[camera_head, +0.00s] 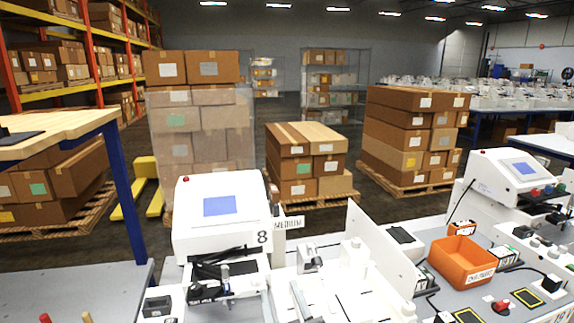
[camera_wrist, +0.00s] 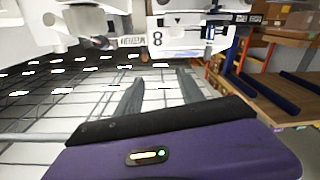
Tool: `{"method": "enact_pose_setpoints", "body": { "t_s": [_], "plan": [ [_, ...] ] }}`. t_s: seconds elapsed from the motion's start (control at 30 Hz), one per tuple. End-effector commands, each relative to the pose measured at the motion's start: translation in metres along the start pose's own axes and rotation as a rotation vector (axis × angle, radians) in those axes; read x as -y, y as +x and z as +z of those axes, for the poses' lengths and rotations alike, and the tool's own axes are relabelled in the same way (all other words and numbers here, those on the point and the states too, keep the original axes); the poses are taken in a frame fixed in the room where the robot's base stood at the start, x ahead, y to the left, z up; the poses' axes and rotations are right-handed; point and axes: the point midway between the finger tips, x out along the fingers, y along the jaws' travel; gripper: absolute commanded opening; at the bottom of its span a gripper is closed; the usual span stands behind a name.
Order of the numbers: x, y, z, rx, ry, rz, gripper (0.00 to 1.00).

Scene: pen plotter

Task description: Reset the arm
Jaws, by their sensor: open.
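My gripper (camera_wrist: 160,82) shows only in the wrist view, where its two dark fingers stand apart with nothing visible between them. Its purple body fills the bottom of that view. The white machine marked 8 (camera_head: 222,215) stands on the bench in the head view, with a blue screen and a red button on top. The machine marked 8 also shows in the wrist view (camera_wrist: 180,38), beyond the fingertips and apart from them. That view looks upside down. My arm and gripper are not recognisable in the head view.
An orange bin (camera_head: 462,262) sits on the bench at right, near another white machine (camera_head: 510,185). A white upright panel (camera_head: 377,250) stands right of machine 8. A wooden-topped table (camera_head: 60,132) is at left. Stacked boxes (camera_head: 200,125) stand on the floor behind.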

Motion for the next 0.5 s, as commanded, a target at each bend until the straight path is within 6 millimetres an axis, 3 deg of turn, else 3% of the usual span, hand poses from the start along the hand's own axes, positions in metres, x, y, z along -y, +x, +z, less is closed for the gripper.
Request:
{"method": "enact_pose_setpoints", "body": {
  "t_s": [0.03, 0.1, 0.5],
  "plan": [
    [-0.009, -0.021, 0.016, -0.013, -0.015, -0.003, 0.45],
    [-0.018, -0.046, 0.027, -0.038, -0.026, -0.009, 0.45],
    [-0.052, -0.205, 0.074, -0.089, -0.009, -0.024, 0.45]
  ]
}}
